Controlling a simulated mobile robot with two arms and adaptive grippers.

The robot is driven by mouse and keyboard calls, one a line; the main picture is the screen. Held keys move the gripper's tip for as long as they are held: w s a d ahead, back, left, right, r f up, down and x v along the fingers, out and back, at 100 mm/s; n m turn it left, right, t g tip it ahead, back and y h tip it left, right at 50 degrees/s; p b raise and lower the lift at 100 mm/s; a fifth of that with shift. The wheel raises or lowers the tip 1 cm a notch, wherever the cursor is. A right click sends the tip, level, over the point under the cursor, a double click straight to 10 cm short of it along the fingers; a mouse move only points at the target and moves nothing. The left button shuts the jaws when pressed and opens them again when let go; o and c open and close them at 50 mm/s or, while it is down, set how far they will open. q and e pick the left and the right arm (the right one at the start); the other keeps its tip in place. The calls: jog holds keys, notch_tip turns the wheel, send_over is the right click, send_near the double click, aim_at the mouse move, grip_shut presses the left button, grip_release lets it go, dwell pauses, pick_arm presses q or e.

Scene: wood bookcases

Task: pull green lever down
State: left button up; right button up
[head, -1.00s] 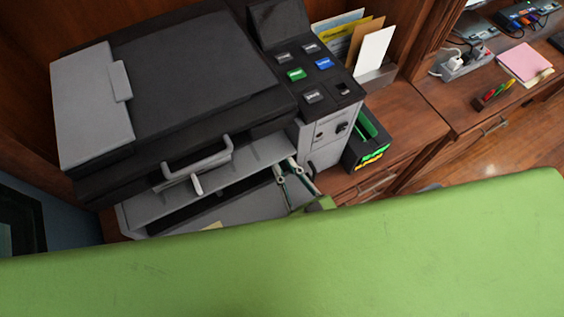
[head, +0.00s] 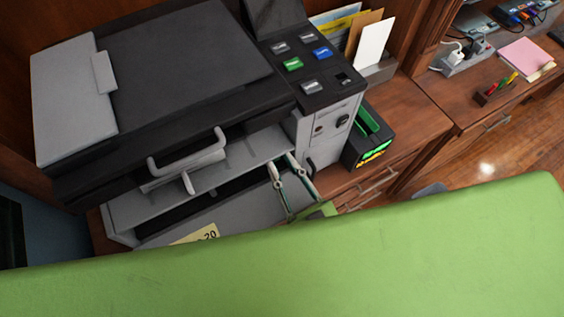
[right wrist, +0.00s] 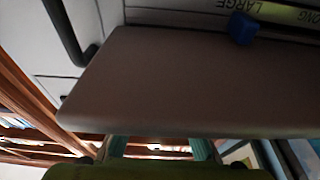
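A green handle (head: 367,118) stands up from a small black machine (head: 354,155) to the right of the printer. It is the only green lever-like part I see, and I cannot be sure it is the lever meant. My right gripper (head: 287,165) is at the right end of the printer's grey lower tray, to the left of the black machine and apart from the green handle. Its two fingers are spread with nothing visible between them. In the right wrist view the fingers (right wrist: 160,147) are below a grey panel (right wrist: 190,85). My left gripper is out of view.
The large printer (head: 185,75) has a grey front handle (head: 188,157) and colored buttons. A yellow label (head: 197,235) is on its lower tray. In the right wrist view a blue slider (right wrist: 242,28) and a black handle (right wrist: 68,35) are close. Wooden counter (head: 415,110) is clear beside the machine.

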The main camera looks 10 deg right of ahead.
jog(key=v, duration=1.2)
jog(key=shift+a, duration=0.1)
